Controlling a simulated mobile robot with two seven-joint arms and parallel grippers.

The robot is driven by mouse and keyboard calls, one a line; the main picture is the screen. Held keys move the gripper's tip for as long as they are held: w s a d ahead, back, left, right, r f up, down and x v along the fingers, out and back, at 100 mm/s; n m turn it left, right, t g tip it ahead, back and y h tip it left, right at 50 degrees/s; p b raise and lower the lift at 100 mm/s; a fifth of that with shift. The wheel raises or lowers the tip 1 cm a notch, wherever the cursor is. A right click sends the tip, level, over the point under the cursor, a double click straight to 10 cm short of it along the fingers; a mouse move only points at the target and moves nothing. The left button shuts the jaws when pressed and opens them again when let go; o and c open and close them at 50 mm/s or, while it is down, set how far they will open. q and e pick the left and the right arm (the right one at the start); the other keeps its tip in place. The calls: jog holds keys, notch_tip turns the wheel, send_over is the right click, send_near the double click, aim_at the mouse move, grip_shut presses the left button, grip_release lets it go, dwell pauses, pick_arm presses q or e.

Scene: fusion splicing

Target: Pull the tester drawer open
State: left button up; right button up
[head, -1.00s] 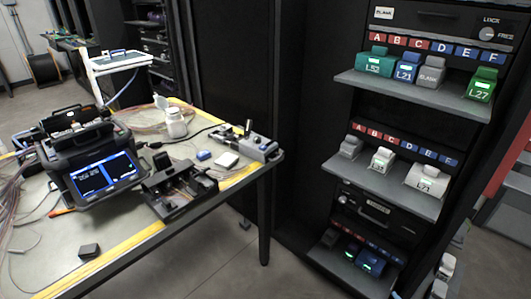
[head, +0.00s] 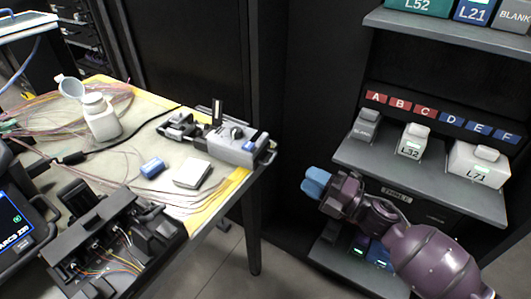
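A black drawer front (head: 432,211) with a small pale label (head: 397,194) sits in the rack under the middle shelf. My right arm covers much of it, and its handle is hidden. The drawer looks flush with the rack, though I cannot see all of it. My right gripper (head: 316,184), with light blue fingertips, is in front of the rack's left edge, left of the label. Its two fingertips look close together, with nothing seen between them. Whether they touch is unclear. My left gripper is not in view.
The middle shelf (head: 440,190) holds several grey and white modules under labels A to F. Another shelf (head: 450,35) is above. The lower shelf (head: 345,272) is partly behind my arm. The workbench (head: 225,190) at left holds a grey device (head: 237,146), a white bottle (head: 101,118) and cables.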

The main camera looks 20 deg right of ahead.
jog(key=x, duration=1)
jog(key=shift+b, duration=0.4)
jog(key=shift+a, duration=0.1)
jog(key=shift+c, duration=0.3)
grip_shut()
